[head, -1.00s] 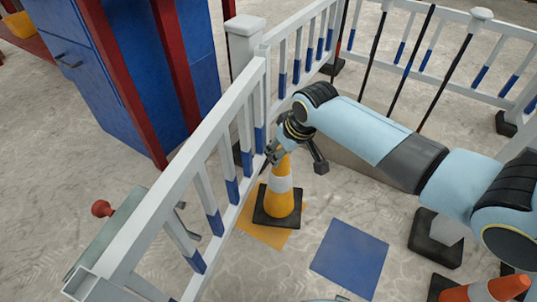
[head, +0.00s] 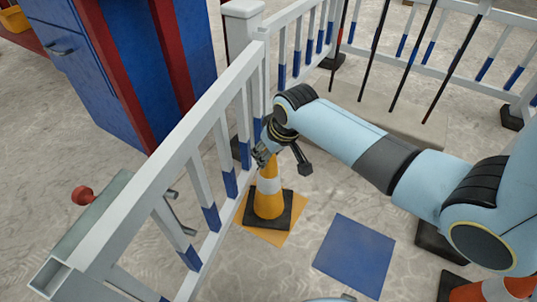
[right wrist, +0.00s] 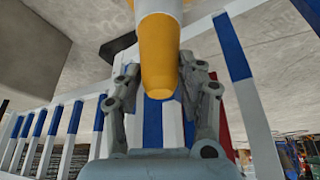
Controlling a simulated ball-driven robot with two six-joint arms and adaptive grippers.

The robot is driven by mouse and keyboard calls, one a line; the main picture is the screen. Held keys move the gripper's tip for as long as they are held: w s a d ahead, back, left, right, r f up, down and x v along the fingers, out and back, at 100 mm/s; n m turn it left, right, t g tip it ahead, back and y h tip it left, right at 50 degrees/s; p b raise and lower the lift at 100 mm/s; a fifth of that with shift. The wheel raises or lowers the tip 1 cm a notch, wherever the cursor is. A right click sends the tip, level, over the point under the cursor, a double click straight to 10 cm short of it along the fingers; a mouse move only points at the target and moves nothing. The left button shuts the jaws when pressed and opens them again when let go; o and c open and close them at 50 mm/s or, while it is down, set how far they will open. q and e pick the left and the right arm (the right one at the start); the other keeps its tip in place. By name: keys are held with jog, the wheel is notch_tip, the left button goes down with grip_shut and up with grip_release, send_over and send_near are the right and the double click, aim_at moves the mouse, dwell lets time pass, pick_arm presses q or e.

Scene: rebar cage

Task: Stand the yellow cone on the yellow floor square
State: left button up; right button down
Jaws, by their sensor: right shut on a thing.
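The yellow cone (head: 267,205), with a white band and a black square base, stands upright over the yellow floor square (head: 283,237) beside the white fence. The square's edges and corners show around the base; I cannot tell whether the base touches the floor. My right gripper (head: 265,158) is shut on the cone's top, reaching in from the right. In the right wrist view the cone (right wrist: 158,55) sits between the two fingers (right wrist: 158,85), with its tip toward my palm. My left gripper is not in view.
The white and blue fence (head: 212,135) runs close along the cone's left side. A blue floor square (head: 355,255) lies empty to the right. An orange cone (head: 490,290) is at the lower right. A blue cabinet (head: 60,60) stands beyond the fence.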

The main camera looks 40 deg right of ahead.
jog(key=shift+w, duration=0.1)
dwell(0.3)
jog(key=shift+f, duration=0.2)
jog(key=c, duration=0.8)
grip_release()
